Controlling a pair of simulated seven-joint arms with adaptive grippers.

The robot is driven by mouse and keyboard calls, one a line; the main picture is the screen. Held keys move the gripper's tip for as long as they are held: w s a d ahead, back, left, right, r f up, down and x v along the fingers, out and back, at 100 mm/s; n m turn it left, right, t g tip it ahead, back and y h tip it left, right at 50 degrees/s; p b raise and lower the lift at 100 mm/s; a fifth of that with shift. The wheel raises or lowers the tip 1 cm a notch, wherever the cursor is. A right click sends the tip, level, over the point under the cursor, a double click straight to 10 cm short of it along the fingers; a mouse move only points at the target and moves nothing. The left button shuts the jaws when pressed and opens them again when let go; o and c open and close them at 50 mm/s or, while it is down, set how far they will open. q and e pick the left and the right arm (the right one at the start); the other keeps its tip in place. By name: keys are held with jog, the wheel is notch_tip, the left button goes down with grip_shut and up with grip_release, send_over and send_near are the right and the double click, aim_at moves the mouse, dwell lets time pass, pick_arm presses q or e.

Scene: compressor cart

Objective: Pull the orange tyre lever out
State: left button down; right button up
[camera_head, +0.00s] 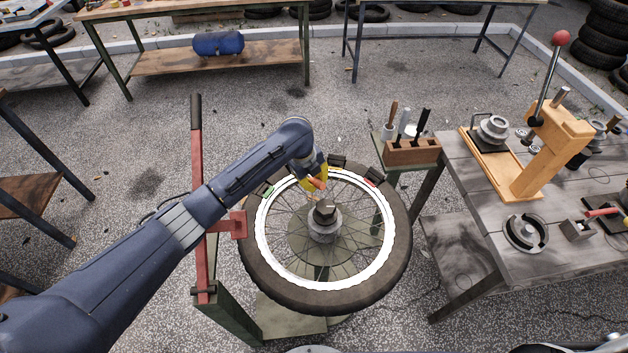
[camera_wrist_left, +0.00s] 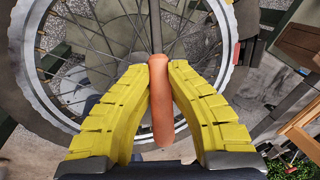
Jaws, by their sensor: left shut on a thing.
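The orange tyre lever (camera_wrist_left: 160,105) is between the yellow fingers of my left gripper (camera_wrist_left: 160,75) in the left wrist view. The fingers are shut on its orange handle, and its dark shaft runs up past the picture's top edge. In the head view my left gripper (camera_head: 318,178) is over the upper part of the wheel, inside the white rim (camera_head: 262,238). Only a little of the orange lever (camera_head: 316,184) shows there. The lever's tip is hidden, so I cannot tell whether it touches the tyre (camera_head: 290,291). My right gripper is not in view.
The wheel lies flat on a stand around a central hub post (camera_head: 324,222). A red long-handled arm (camera_head: 197,150) stands left of it. A wooden tool block (camera_head: 411,151) stands behind right. A grey workbench (camera_head: 480,232) with an orange press (camera_head: 550,145) is at the right.

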pick_arm(q)
jog(key=shift+r, duration=0.15)
jog(key=shift+r, duration=2.4)
